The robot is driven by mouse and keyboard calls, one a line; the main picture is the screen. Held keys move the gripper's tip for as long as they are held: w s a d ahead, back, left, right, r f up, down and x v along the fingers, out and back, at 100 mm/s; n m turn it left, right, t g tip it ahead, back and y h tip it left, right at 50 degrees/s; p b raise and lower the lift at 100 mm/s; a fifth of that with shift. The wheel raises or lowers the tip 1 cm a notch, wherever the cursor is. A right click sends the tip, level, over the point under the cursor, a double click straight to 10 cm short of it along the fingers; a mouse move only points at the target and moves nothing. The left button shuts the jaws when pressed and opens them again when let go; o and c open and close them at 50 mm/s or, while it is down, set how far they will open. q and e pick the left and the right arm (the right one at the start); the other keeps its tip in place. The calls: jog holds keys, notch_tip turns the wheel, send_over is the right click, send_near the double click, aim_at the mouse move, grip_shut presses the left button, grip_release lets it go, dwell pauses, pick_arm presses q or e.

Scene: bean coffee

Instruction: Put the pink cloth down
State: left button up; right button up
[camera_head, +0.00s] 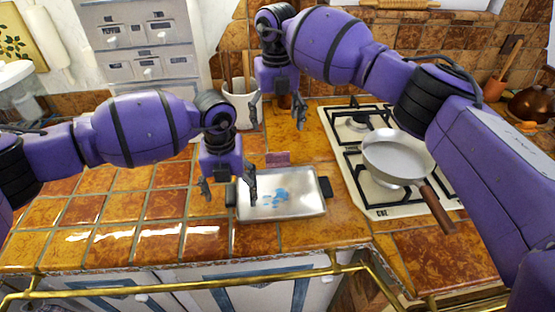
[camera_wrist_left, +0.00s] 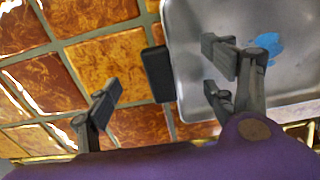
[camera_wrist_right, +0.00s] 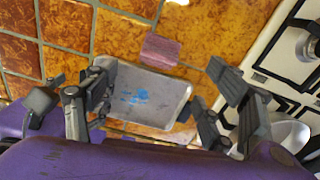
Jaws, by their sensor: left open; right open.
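The pink cloth (camera_head: 277,158) lies flat on the tiled counter just behind the metal tray, apart from both grippers. In the right wrist view the cloth (camera_wrist_right: 160,49) is a small pink rectangle beside the tray's edge. My left gripper (camera_head: 228,192) is open over the tray's left end; in the left wrist view its fingers (camera_wrist_left: 165,90) are apart with the tray's black handle between them and nothing held. My right gripper (camera_head: 277,118) is open and empty above the counter behind the cloth; its fingers (camera_wrist_right: 145,95) show spread wide.
The metal tray (camera_head: 310,206) has blue stains and black handles. A stove (camera_head: 385,203) with a frying pan (camera_head: 398,155) is on the right. A white utensil crock (camera_head: 240,104) stands behind my grippers. The left counter is clear.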

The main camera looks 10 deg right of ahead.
aim_at(277, 153)
jog(key=shift+m, duration=0.7)
jog(key=f, duration=1.2)
jog(key=shift+s+d, duration=0.1)
jog(key=shift+s, duration=0.1)
jog(key=c, duration=1.2)
jog(key=shift+r, duration=0.1)
notch_tip(277, 153, up, 9)
jog(key=shift+r, duration=0.4)
jog(key=shift+d, duration=0.1)
